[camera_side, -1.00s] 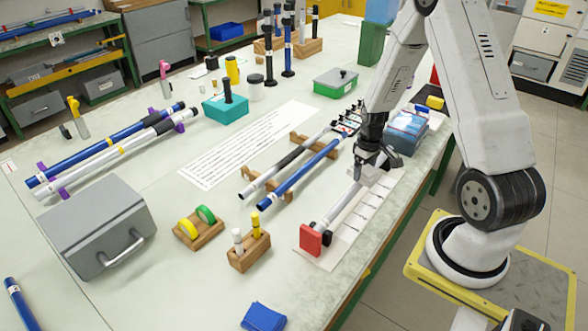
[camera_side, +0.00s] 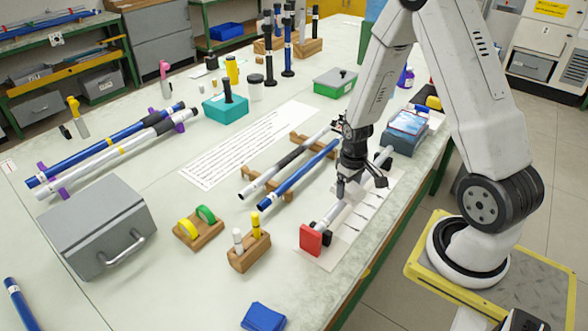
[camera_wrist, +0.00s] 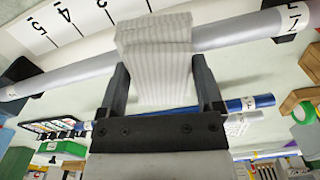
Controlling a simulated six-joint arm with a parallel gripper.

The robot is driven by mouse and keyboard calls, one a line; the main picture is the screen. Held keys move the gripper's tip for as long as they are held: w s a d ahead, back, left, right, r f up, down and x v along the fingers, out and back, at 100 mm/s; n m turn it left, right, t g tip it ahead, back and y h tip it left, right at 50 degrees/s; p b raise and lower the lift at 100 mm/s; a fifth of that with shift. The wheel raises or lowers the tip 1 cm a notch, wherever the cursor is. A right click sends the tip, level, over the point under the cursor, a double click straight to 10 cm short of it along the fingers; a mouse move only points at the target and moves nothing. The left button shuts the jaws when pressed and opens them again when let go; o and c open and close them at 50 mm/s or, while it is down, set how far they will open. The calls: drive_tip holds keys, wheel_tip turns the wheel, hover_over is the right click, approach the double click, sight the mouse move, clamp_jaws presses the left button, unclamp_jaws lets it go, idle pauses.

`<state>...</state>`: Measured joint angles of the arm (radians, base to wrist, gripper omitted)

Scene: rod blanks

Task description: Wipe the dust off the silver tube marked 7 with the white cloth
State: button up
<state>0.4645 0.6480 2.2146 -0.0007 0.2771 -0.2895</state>
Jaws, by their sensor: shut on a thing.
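The silver tube (camera_side: 330,212) lies on a printed white sheet at the bench's right side, its near end by a red block. In the wrist view the tube (camera_wrist: 60,77) crosses the picture, with a dark marking on a white label near its right end that looks like a 7. My gripper (camera_side: 358,184) is over the tube's middle. In the wrist view my gripper (camera_wrist: 162,88) is shut on the folded white cloth (camera_wrist: 155,50), which lies against the tube and hides part of it. I cannot make out dust on the tube.
The red block (camera_side: 311,239) stands at the tube's near end. A blue tube (camera_side: 295,178) and a silver tube with a dark sleeve (camera_side: 285,165) rest on wooden holders to the left. A grey box (camera_side: 404,132) stands behind.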

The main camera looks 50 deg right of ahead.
drive_tip(key=shift+a, duration=0.8)
drive_tip(key=shift+d, duration=6.95)
drive_tip(key=shift+a, duration=7.05)
drive_tip(key=shift+d+r, duration=0.1)
drive_tip(key=shift+r, duration=3.95)
drive_tip(key=shift+r, duration=0.15)
